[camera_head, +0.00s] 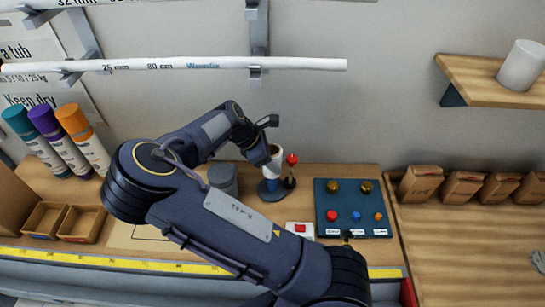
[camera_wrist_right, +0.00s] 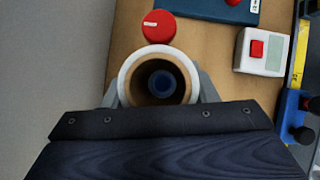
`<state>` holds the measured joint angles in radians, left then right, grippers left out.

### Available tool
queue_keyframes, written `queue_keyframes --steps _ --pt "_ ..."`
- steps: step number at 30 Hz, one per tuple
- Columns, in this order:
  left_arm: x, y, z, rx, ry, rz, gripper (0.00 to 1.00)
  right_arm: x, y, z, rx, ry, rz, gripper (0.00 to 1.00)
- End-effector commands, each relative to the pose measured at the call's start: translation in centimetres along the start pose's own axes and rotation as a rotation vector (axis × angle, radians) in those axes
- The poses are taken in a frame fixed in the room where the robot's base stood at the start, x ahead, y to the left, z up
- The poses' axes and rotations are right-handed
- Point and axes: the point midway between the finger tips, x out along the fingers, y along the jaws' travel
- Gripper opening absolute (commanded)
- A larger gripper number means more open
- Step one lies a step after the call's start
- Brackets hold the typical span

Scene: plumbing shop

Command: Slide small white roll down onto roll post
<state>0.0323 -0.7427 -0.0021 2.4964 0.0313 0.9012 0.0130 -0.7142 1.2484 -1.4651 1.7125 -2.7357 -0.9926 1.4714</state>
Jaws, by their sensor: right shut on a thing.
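The small white roll (camera_wrist_right: 124,80) with a brown cardboard core is in my right gripper (camera_wrist_right: 160,95), whose fingers press its two sides. In the head view the white roll (camera_head: 273,160) is upright above the blue roll post (camera_head: 271,185), which stands on a dark round base (camera_head: 271,194). In the wrist view the blue post (camera_wrist_right: 161,84) shows through the core, near its middle. I cannot tell whether the post's tip is inside the roll. My right gripper (camera_head: 268,150) is partly hidden by its own arm. My left gripper is not in view.
A red-knobbed stick (camera_head: 292,160) stands close right of the post. A grey cylinder (camera_head: 223,180) stands to its left. A red-button box (camera_head: 300,229) and a blue panel with knobs (camera_head: 352,197) lie right. A white pipe (camera_head: 200,64) hangs across the wall above.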

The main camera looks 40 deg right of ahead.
Motion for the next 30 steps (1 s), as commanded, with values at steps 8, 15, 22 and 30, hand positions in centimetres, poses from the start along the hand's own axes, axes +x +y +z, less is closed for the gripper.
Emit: queue_keyframes --steps 8,15,22,30 --pt "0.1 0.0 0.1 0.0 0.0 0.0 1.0 0.7 0.0 -0.5 0.0 0.0 -0.001 0.26" --pt "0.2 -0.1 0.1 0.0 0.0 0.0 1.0 1.4 0.0 -0.8 0.0 -0.001 -0.001 0.26" --pt "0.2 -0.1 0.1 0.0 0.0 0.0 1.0 1.9 0.0 -1.2 0.001 0.0 -0.001 0.26" --pt "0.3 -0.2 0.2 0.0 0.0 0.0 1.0 2.6 0.0 -1.6 0.001 -0.001 -0.001 0.26"
